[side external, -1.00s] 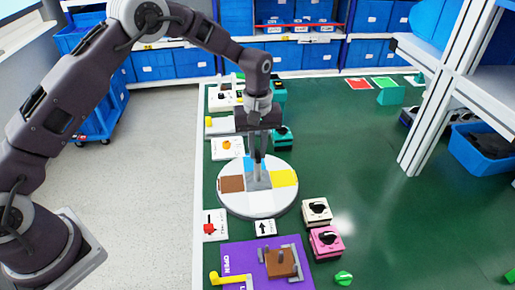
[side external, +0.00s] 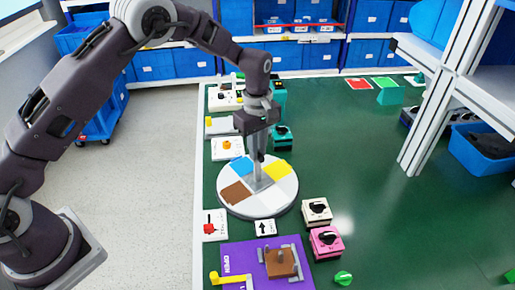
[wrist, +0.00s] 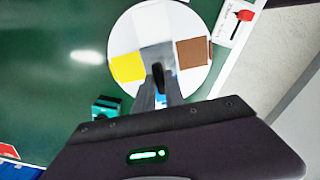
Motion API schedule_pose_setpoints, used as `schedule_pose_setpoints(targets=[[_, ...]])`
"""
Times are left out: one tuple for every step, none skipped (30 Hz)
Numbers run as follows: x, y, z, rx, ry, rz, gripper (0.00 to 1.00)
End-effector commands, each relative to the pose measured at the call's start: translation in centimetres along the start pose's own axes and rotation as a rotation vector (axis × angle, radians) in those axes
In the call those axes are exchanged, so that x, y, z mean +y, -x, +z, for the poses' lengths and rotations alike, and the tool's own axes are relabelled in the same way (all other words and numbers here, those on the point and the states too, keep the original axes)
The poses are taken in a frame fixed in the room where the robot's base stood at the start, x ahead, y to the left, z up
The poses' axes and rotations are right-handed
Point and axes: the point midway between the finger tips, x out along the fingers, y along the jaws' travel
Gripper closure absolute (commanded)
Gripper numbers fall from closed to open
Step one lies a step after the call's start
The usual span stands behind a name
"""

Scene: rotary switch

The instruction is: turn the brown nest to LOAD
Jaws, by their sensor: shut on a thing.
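The round white turntable (side external: 262,208) lies on the green bench below my gripper (side external: 258,160). Its brown nest (side external: 237,193) is at the left front, its blue nest (side external: 240,167) at the left rear and its yellow nest (side external: 277,168) at the right rear. My gripper points down, shut on the handle at the grey centre (side external: 260,184). In the wrist view the brown nest (wrist: 193,52) and yellow nest (wrist: 128,67) show on either side of the centre; the fingers partly hide the blue nest. A small arrow card (side external: 265,228) lies at the front rim; I cannot read LOAD.
A red-lever card (side external: 215,225) is at the front left. A white knob box (side external: 317,211) and a pink one (side external: 326,242) stand at the right front. A purple board (side external: 240,258) is in front. The bench to the right is largely clear.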

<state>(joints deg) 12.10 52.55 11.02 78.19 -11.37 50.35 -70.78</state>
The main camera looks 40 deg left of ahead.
Motion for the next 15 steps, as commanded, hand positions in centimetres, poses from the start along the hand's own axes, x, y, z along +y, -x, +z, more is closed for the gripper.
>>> schedule_pose_setpoints(targets=[[0.04,0.08,0.04,0.001,0.039,0.002,1.0],[0.04,0.08,0.04,0.001,0.069,0.002,1.0],[0.04,0.08,0.04,0.001,0.106,0.002,1.0],[0.04,0.08,0.03,0.001,0.136,0.002,1.0],[0.05,0.09,0.01,0.001,0.164,0.002,1.0],[0.05,0.09,0.04,0.001,0.201,0.002,1.0],[0.06,0.1,0.05,0.001,0.231,0.002,1.0],[0.06,0.1,0.04,0.001,0.259,0.002,1.0],[0.06,0.1,0.03,0.001,0.296,0.002,1.0],[0.07,0.11,0.02,0.0,0.326,0.003,1.0],[0.07,0.11,0.02,0.001,0.355,0.003,1.0],[0.06,0.11,0.06,0.0,0.392,0.002,1.0],[0.06,0.11,0.05,0.0,0.42,0.002,1.0],[0.05,0.11,0.03,0.0,0.449,0.002,1.0],[0.05,0.1,0.03,0.0,0.487,0.002,1.0]])
